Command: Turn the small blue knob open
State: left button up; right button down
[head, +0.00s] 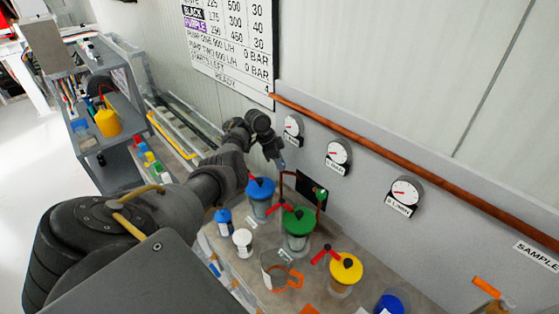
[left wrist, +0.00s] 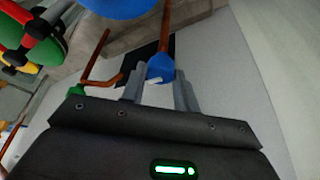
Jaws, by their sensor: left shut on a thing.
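The small blue knob (left wrist: 160,68) sits at the end of a copper pipe in the left wrist view, between the two grey fingers. My left gripper (left wrist: 159,82) is shut on it. In the head view my left gripper (head: 281,163) reaches down by the wall, behind the blue-lidded pot (head: 261,187); the knob is too small to make out there. A small green knob (left wrist: 76,91) is on a second copper pipe, apart from the gripper; it also shows in the head view (head: 322,194). My right gripper is not in view.
A green-lidded pot (head: 298,222) and a yellow-lidded pot (head: 346,268) with red handles stand nearby on the bench. A white-topped bottle (head: 242,238) and a clear jug (head: 274,268) stand in front. Gauges (head: 338,152) and a long copper pipe (head: 420,172) line the wall.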

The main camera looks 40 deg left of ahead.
pick_arm(q)
jog(key=shift+m, duration=0.5)
jog(key=o, duration=1)
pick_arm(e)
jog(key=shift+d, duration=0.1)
